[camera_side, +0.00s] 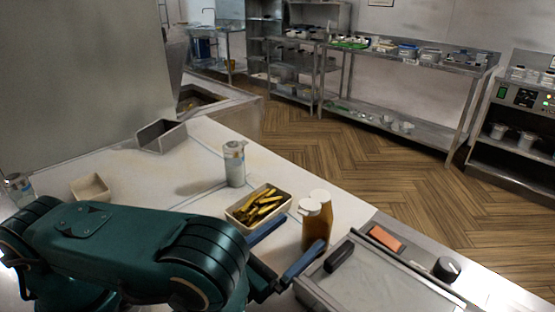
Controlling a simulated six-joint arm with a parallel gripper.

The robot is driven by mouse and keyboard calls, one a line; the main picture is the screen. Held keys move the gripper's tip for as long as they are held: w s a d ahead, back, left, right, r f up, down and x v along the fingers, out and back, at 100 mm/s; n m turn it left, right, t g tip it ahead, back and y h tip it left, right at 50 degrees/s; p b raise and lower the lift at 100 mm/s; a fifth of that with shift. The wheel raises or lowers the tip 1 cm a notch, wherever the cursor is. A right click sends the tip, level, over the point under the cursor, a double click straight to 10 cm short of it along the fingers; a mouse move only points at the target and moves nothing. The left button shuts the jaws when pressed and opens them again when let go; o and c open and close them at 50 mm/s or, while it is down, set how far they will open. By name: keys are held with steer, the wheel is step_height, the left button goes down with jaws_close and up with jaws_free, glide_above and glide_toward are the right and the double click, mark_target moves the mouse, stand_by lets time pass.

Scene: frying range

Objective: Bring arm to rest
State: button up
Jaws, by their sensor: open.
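My dark teal arm lies low across the lower left of the side view. My gripper (302,232) is at its right end, with two blue fingers spread apart and nothing seen between them. A cream tray (245,225) holding yellow fries (262,204) sits just beyond the upper finger. Amber bottles (318,228) with white caps stand upright just beyond the fingertips. I cannot tell whether the fingers touch the tray or the bottles.
A white-and-steel shaker (234,165) stands behind the tray. An empty cream tray (91,188) and a metal bin (161,136) sit further left. A flat griddle (375,283) with a dark handle is at lower right. Open counter (140,180) lies between.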

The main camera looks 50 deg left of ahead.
steer(key=s+a+r+n+g+y, duration=0.2)
steer(key=a+r+n+g+y, duration=0.1)
steer(key=a+r+n+y, duration=0.25)
steer(key=s+a+r+n+g+y, duration=0.25)
steer(key=a+n+y, duration=0.3)
steer(key=a, duration=0.35)
steer(key=s+a+n+g, duration=0.5)
steer(key=s+n+g, duration=0.4)
steer(key=n+g, duration=0.15)
steer(key=s+d+f+n+g+h, duration=0.2)
steer(key=s+d+n+h, duration=0.2)
steer(key=s+n+h, duration=0.3)
steer(key=w+d+r+n+t+h, duration=0.5)
steer(key=d+n, duration=0.2)
steer(key=d, duration=0.1)
steer(key=shift+r, duration=0.25)
steer(key=shift+w, duration=0.1)
